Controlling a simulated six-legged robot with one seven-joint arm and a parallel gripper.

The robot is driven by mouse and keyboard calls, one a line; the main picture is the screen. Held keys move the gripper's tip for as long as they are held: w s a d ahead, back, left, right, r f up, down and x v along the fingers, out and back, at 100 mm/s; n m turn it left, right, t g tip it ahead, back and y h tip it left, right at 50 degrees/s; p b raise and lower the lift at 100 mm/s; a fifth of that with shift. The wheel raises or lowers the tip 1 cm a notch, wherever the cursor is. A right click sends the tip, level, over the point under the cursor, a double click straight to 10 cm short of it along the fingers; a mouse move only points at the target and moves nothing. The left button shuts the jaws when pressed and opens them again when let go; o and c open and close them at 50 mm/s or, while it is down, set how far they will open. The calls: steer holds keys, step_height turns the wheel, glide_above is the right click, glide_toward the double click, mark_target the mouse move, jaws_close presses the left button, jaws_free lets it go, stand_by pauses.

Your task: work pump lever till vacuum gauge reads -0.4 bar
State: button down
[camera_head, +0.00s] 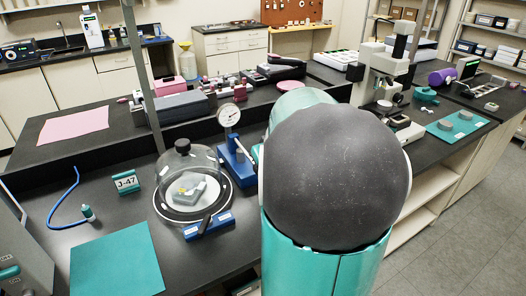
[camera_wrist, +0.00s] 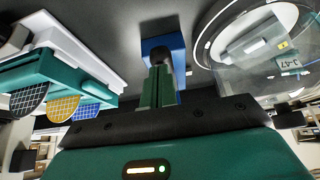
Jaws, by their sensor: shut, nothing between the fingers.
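The vacuum gauge (camera_head: 229,115), a round white dial, stands upright behind the bell jar (camera_head: 178,165) in the head view; its reading is too small to tell. A blue upright unit (camera_head: 236,163) stands below the gauge. A low blue base with a dark bar (camera_head: 208,226) lies in front of the jar. I cannot tell for sure which one carries the pump lever. In the wrist view my gripper (camera_wrist: 160,65) is shut and empty, its green fingers in front of a blue body (camera_wrist: 178,50). Contact is unclear. My arm hides the gripper in the head view.
The bell jar also shows in the wrist view (camera_wrist: 235,45), right of my fingers. A green holder with patterned discs (camera_wrist: 62,108) and a white tray (camera_wrist: 80,42) are to the left.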

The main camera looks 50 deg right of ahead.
steer(key=shift+s+a+f, duration=0.1)
steer(key=shift+s+f, duration=0.05)
steer(key=shift+f, duration=0.95)
steer(key=shift+s+a+f, duration=0.1)
steer(key=shift+f, duration=0.95)
steer(key=s+f+v, duration=0.1)
steer(key=v, duration=1.2)
steer(key=shift+s+a+r, duration=0.25)
steer(key=shift+s+a, duration=0.05)
steer(key=shift+s, duration=0.25)
